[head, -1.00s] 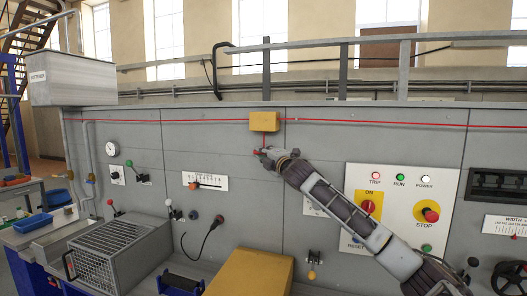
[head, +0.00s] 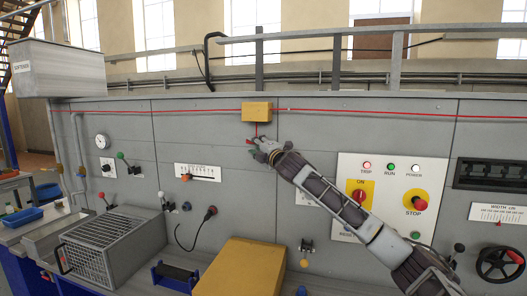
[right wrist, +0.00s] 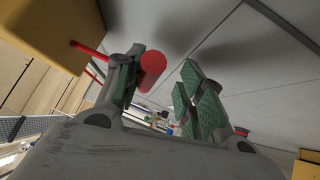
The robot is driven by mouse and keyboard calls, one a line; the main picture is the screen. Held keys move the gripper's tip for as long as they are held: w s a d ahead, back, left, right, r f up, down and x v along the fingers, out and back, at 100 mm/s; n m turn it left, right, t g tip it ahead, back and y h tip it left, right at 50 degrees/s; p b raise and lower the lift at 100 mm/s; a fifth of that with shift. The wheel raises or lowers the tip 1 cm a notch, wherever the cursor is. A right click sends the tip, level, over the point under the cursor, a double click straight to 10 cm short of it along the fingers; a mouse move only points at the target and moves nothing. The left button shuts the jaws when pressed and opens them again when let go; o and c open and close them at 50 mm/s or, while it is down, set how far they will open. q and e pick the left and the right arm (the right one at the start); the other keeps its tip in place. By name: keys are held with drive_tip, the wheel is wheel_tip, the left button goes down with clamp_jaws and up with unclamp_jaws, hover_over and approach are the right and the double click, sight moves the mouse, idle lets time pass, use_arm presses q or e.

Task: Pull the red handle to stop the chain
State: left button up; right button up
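The red handle (right wrist: 152,68) shows in the right wrist view as a red cylinder on a thin red rod. The rod comes from the yellow box (head: 257,111) and passes behind one finger. My right gripper (right wrist: 163,92) is open, with a gap between its green-padded fingers. The handle's round end lies close by the left finger; I cannot tell whether they touch. In the head view my right gripper (head: 258,148) is just below the yellow box, with a bit of red at its tip. My left gripper is not in view.
A red line (head: 380,112) runs along the machine's top to both sides of the box. A control panel (head: 391,197) with lamps and a red STOP button (head: 415,201) is partly behind my right arm. A wire-mesh box (head: 105,240) and a yellow cover (head: 240,270) stand in front.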

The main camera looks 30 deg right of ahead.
drive_tip(key=shift+f, duration=0.1)
drive_tip(key=s+f, duration=0.1)
drive_tip(key=s, duration=0.8)
drive_tip(key=shift+s+a, duration=0.25)
drive_tip(key=shift+s, duration=0.1)
idle(0.8)
drive_tip(key=shift+s+f, duration=0.2)
drive_tip(key=shift+s, duration=0.2)
drive_tip(key=shift+s+a, duration=0.15)
drive_tip(key=shift+s, duration=0.5)
idle(0.4)
idle(0.6)
